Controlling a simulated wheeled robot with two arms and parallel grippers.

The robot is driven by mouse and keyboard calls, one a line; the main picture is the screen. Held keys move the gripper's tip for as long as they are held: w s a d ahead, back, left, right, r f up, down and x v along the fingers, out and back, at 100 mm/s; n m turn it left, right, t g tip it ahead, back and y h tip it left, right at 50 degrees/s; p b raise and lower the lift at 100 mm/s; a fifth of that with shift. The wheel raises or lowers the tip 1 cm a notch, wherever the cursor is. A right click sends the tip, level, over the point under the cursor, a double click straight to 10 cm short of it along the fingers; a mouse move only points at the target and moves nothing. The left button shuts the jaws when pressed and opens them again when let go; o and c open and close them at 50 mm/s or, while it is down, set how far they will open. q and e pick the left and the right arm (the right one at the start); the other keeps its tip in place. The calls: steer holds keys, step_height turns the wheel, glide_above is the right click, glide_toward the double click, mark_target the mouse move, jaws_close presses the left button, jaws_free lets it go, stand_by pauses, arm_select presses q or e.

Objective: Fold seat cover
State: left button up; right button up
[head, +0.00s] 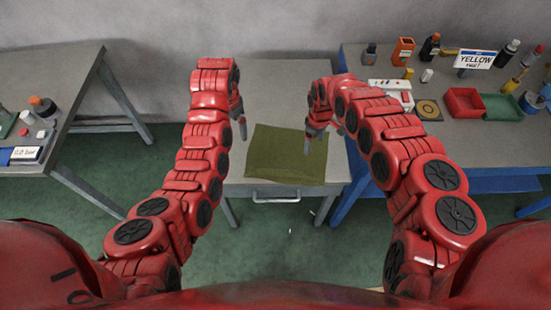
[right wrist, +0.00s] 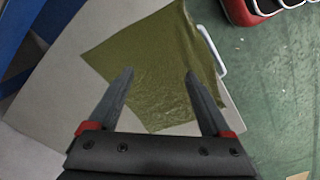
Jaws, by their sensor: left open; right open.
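The seat cover (head: 287,155) is an olive-green cloth lying flat on the grey table in the middle of the head view, near its front edge. It also shows in the right wrist view (right wrist: 152,62), spread out with slight wrinkles. My left gripper (head: 241,128) is open and empty, beside the cloth's far left corner. My right gripper (head: 322,128) is open and empty near the cloth's far right side. In the right wrist view its two dark fingers (right wrist: 160,82) are spread apart in front of the cloth. I cannot tell how high either gripper is above the table.
The grey table (head: 276,95) is bare behind the cloth and has a drawer handle (head: 276,197) in front. A left-hand bench (head: 50,75) holds small items.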

steer(key=shift+o, duration=1)
steer(key=shift+r, duration=0.1)
step_height(320, 180, up, 5)
steer(key=p, duration=0.4)
steer(key=shift+r, duration=0.2)
